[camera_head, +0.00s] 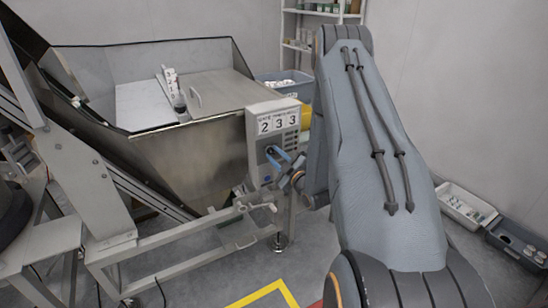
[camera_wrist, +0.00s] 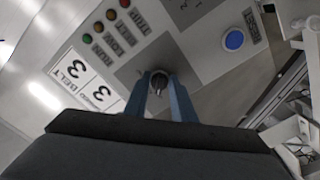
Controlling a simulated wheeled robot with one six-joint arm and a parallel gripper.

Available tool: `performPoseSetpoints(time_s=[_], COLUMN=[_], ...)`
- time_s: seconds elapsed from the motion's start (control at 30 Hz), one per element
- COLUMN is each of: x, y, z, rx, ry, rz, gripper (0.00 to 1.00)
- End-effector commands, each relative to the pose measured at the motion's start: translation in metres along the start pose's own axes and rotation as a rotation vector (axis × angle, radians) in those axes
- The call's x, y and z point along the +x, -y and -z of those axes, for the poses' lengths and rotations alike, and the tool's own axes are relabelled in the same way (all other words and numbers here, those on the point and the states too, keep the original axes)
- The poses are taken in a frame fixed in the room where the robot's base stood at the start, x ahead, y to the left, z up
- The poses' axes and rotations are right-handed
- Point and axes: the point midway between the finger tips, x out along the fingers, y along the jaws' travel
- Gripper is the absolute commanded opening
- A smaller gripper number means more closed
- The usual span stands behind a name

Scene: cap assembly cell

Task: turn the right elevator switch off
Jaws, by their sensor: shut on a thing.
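The grey control box (camera_head: 259,150) is on the side of the metal hopper and carries a panel numbered 233. In the wrist view its panel (camera_wrist: 205,62) fills the upper middle, tilted. A dark rotary switch (camera_wrist: 158,84) on a grey plate sits between the two blue fingers of my gripper (camera_wrist: 160,79). The fingers are shut on this switch. In the head view my gripper (camera_head: 279,157) reaches the front of the box from the right, and the switch is too small to make out. I cannot read the switch's own label or its position.
A round blue button (camera_wrist: 234,40) and small coloured lamps (camera_wrist: 98,27) are on the same panel near the switch. The metal hopper (camera_head: 190,158) stands left of the box. Bins (camera_head: 462,207) sit on the floor at the right, and shelves (camera_head: 300,30) stand behind.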

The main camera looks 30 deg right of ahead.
Motion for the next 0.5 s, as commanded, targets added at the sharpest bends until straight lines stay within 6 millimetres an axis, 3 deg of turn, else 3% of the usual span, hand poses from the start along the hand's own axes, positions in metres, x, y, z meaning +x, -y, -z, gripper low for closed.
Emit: performPoseSetpoints(time_s=[0.47, 0.5], x=[0.0, 0.0], y=[0.0001, 0.0001], z=[0.0002, 0.0002], rx=[-0.014, -0.014], ry=[0.0, 0.0], rz=[0.0, 0.0], gripper=[0.01, 0.28])
